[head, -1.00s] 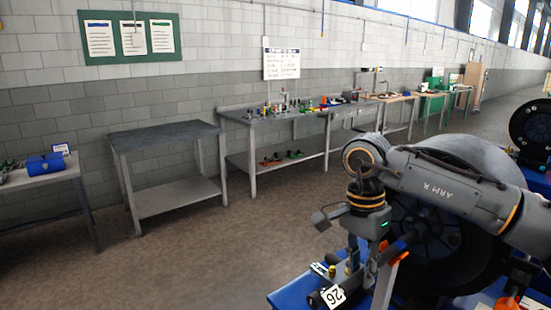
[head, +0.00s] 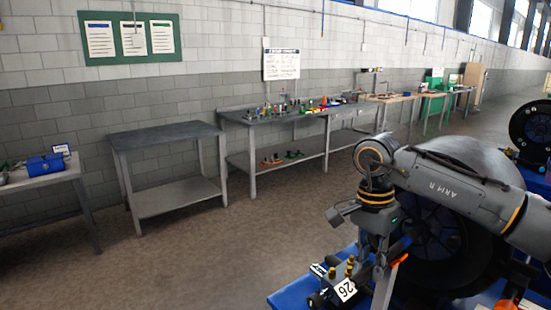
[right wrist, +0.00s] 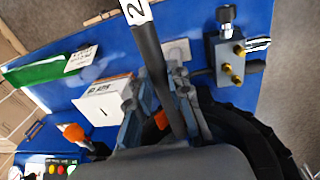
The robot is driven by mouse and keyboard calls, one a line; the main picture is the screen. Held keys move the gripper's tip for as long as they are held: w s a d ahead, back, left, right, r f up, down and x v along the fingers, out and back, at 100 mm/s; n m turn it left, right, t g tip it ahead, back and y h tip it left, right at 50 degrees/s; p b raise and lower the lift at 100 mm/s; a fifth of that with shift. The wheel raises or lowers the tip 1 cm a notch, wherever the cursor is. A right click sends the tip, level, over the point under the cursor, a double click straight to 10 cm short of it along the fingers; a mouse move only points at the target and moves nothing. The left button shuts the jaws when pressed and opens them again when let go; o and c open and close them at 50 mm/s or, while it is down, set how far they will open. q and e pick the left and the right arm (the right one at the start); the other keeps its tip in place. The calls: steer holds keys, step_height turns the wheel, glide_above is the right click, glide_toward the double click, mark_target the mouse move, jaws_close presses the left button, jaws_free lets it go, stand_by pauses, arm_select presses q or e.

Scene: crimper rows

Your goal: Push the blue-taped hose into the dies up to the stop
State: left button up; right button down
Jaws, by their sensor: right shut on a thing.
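My right gripper (head: 378,268) is shut on a black hose, above a blue bench at the lower right of the head view. In the right wrist view the hose (right wrist: 148,45) passes between the fingers (right wrist: 162,90) and runs toward the top edge. A white number tag hangs on it; in the head view the tag (head: 346,290) reads 26. I cannot make out blue tape on the hose or its far end. My left gripper is out of view.
A grey block with brass fittings and a black knob (right wrist: 226,48) stands on the blue bench (right wrist: 88,98), apart from the hose. A white box (right wrist: 103,100) lies there too. An empty grey table (head: 165,136) stands farther away.

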steer(key=shift+w+d, duration=0.5)
steer(key=shift+d, duration=0.1)
steer(key=shift+f, duration=0.15)
jaws_free()
stand_by(0.5)
stand_by(0.4)
steer(key=shift+w+a+r+p, duration=0.1)
steer(key=shift+a+r+p, duration=0.05)
steer(key=shift+r+p, duration=1.45)
steer(key=shift+w+a+r+p, duration=0.15)
steer(key=shift+r+p, duration=1.05)
steer(key=shift+r, duration=0.75)
